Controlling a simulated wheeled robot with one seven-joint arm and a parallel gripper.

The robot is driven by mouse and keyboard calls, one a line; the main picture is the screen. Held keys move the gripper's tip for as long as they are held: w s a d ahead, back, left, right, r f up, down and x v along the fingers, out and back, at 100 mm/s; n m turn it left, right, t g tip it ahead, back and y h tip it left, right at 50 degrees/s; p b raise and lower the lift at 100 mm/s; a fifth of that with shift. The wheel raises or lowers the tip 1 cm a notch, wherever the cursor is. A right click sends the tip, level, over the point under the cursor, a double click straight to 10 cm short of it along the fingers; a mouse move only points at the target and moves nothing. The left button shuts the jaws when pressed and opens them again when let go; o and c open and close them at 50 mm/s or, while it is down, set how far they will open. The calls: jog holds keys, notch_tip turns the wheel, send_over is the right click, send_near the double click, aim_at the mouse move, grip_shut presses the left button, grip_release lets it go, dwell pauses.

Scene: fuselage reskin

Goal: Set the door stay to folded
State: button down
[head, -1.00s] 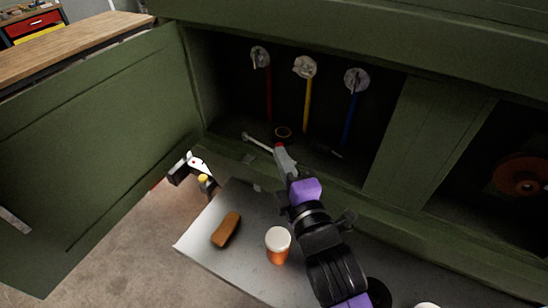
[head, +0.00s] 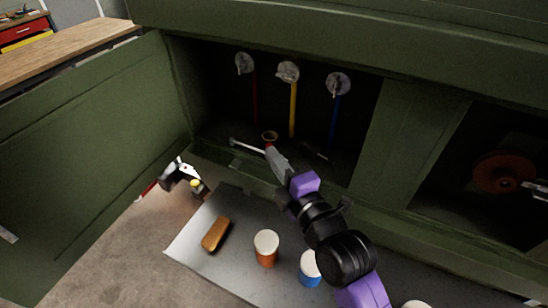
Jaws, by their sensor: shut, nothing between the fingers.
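A thin silver bar (head: 247,145) with a rounded left end lies low across the front of the open bay; it looks like the door stay, but I cannot be sure. The green door (head: 80,150) stands swung open on the left. My gripper (head: 271,153) is shut and empty, its grey fingers reaching into the bay at the bar's right end. I cannot tell whether they touch the bar. The fingers hide whatever lies behind them.
Red, yellow (head: 293,110) and blue rods hang in the bay, with a small ring (head: 269,136) below. A grey panel (head: 235,205) in front holds a brown block (head: 215,233), an orange jar (head: 266,250) and a blue jar (head: 309,270). A red wheel (head: 498,173) sits right.

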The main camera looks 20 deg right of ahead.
jog(key=shift+s+f, duration=0.1)
jog(key=shift+s, duration=0.2)
jog(key=b+v, duration=0.2)
jog(key=v, duration=0.5)
jog(key=shift+s+d, duration=0.1)
jog(key=shift+s, duration=0.05)
